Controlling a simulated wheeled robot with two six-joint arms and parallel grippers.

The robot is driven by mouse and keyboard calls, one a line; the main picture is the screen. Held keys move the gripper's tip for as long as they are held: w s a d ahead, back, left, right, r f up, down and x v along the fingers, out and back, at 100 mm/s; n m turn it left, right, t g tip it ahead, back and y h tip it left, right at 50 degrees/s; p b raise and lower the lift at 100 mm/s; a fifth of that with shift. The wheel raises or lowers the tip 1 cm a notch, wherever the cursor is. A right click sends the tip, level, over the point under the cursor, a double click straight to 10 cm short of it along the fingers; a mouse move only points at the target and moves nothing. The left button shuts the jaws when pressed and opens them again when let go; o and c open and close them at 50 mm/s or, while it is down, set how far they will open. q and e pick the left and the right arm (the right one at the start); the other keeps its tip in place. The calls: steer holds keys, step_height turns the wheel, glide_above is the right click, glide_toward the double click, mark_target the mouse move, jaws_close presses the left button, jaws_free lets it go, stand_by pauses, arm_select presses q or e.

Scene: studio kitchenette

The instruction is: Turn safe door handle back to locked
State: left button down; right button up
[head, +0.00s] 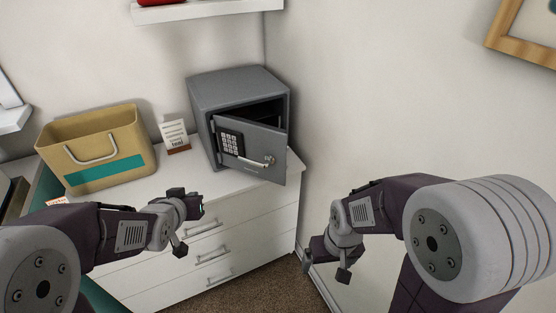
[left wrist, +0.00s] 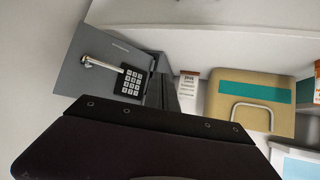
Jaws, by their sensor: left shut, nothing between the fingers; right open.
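The grey safe (head: 232,88) stands on the white drawer unit, its door (head: 262,142) ajar and its dark inside showing. The door carries a keypad (head: 230,143) and a silver lever handle (head: 256,162), which lies nearly level from its round hub toward the keypad. The left wrist view also shows the handle (left wrist: 103,65) and keypad (left wrist: 132,81). My left gripper (head: 197,207) is shut and empty, in front of the drawers, below left of the door and apart from it. My right gripper (head: 320,258) is open and empty, low right of the drawer unit.
A tan bag (head: 92,148) with a teal stripe and a small card on a stand (head: 176,136) are left of the safe. A white shelf (head: 205,10) hangs above. The wall is close at right. The drawer unit's top (head: 150,186) is clear in front.

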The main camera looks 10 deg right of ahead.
arm_select(q)
steer(key=w+d+m+t+h+b, duration=0.2)
steer(key=w+d+t+b, duration=0.1)
steer(key=w+d+b, duration=0.15)
steer(key=m+t+h+b, duration=0.1)
steer(key=m+h+b, duration=0.3)
steer(key=h+b, duration=0.5)
glide_toward(284, 157)
steer(key=w+d, duration=0.1)
steer(key=w+d+y+b, duration=0.1)
steer(key=w+d, duration=0.1)
steer(key=w+d+y+b, duration=0.1)
steer(key=w, duration=0.1)
steer(key=shift+d+r, duration=0.35)
arm_select(e)
step_height(284, 157, down, 19)
steer(key=shift+r, duration=0.2)
